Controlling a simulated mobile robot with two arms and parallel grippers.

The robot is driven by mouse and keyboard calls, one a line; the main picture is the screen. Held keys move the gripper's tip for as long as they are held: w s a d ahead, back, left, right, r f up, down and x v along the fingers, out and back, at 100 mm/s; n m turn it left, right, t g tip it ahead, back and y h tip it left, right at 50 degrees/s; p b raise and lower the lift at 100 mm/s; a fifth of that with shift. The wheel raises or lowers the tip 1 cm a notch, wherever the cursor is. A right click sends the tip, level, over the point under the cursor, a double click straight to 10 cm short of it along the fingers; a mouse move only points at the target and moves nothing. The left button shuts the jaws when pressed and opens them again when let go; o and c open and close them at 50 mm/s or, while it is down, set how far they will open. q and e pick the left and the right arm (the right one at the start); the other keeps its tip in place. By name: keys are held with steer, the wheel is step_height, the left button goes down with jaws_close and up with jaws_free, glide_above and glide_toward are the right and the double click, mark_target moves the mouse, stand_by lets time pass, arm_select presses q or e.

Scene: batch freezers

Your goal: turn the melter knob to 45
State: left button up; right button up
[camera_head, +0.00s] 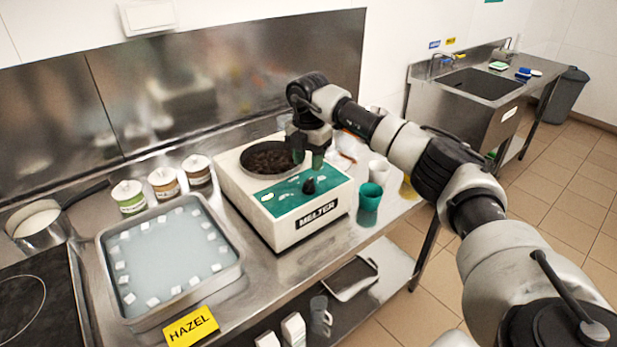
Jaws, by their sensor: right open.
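The melter (283,234) is a cream box on the steel counter with a "MELTER" label on its front. A round pan of dark brown pieces (268,158) is set in its top. The black melter knob (309,186) stands on the green panel; its scale is too small to read. My right gripper (308,158) is open, above the back of the panel beside the pan. It is behind the knob in the picture and appears apart from it. My left gripper is not in view.
A tray with white cubes (103,243) and a yellow HAZEL card (191,327) lie left of the melter. Three jars (163,181) stand behind. A green cup (369,203) and white cup (379,170) stand close on the right. A sink (484,84) is farther back.

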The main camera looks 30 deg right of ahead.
mark_target(308, 181)
step_height(308, 181, up, 5)
steer(key=shift+f+b, duration=0.1)
steer(key=shift+b, duration=0.25)
stand_by(0.3)
